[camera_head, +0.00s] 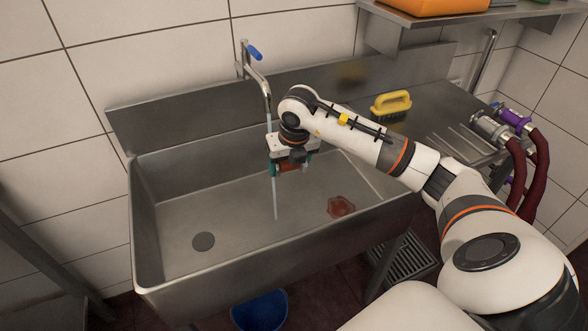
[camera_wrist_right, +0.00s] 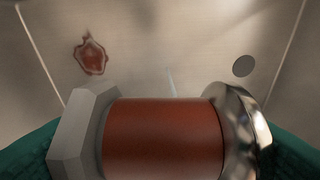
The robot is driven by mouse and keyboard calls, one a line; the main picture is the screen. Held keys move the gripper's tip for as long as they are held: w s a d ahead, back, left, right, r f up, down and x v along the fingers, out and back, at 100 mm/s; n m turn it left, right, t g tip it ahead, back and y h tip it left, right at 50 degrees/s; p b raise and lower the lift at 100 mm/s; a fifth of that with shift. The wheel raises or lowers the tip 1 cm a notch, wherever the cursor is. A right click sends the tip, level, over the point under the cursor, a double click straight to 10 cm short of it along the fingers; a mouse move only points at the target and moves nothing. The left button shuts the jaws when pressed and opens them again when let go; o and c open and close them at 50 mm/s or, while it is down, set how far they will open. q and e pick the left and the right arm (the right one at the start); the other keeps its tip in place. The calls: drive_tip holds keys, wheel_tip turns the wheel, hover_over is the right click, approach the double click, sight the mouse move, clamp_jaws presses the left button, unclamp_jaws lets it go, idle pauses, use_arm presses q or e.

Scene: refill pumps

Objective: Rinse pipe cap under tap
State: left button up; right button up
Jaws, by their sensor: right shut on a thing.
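The pipe cap (camera_head: 289,167) is a red-brown cylinder, held over the sink. In the right wrist view its red body (camera_wrist_right: 163,137) lies sideways between a grey hexagonal end and a shiny metal end. My right gripper (camera_head: 290,164) is shut on it, with teal fingers at both ends. The tap (camera_head: 258,75) has a blue lever and runs a thin water stream (camera_head: 275,200) down beside the gripper. I cannot tell whether the water touches the cap. My left gripper is not in view.
The steel sink (camera_head: 150,225) has a dark drain (camera_head: 203,241) and a reddish stain (camera_head: 340,207) on its floor. A yellow brush (camera_head: 391,103) stands on the drainboard. Hoses with purple couplings (camera_head: 513,118) hang at right. A blue bucket (camera_head: 260,311) is below.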

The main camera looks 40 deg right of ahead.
drive_tip(key=shift+w+d+f+b, duration=0.2)
drive_tip(key=shift+w+b, duration=0.05)
drive_tip(key=shift+w, duration=0.5)
drive_tip(key=shift+w+d+f+b, duration=0.15)
drive_tip(key=shift+w+f+b, duration=0.1)
drive_tip(key=shift+w, duration=0.55)
drive_tip(key=shift+w+d+f+b, duration=0.2)
drive_tip(key=shift+w+b, duration=0.05)
drive_tip(key=shift+w, duration=0.5)
idle(0.9)
drive_tip(key=shift+s+a+r+p, duration=0.15)
drive_tip(key=shift+s+r+p, duration=0.2)
drive_tip(key=shift+s, duration=0.4)
drive_tip(key=shift+s+a+r+p, duration=0.2)
drive_tip(key=shift+s+r+p, duration=0.1)
drive_tip(key=shift+s, duration=0.5)
drive_tip(key=shift+s+a+r+p, duration=0.15)
drive_tip(key=shift+s+r+p, duration=0.2)
drive_tip(key=shift+s, duration=0.4)
drive_tip(key=s, duration=0.1)
drive_tip(key=s+a+r, duration=0.1)
drive_tip(key=s, duration=0.1)
drive_tip(key=s+r+p, duration=0.1)
drive_tip(key=s, duration=0.1)
drive_tip(key=shift+s+a, duration=0.1)
drive_tip(key=shift+a, duration=0.05)
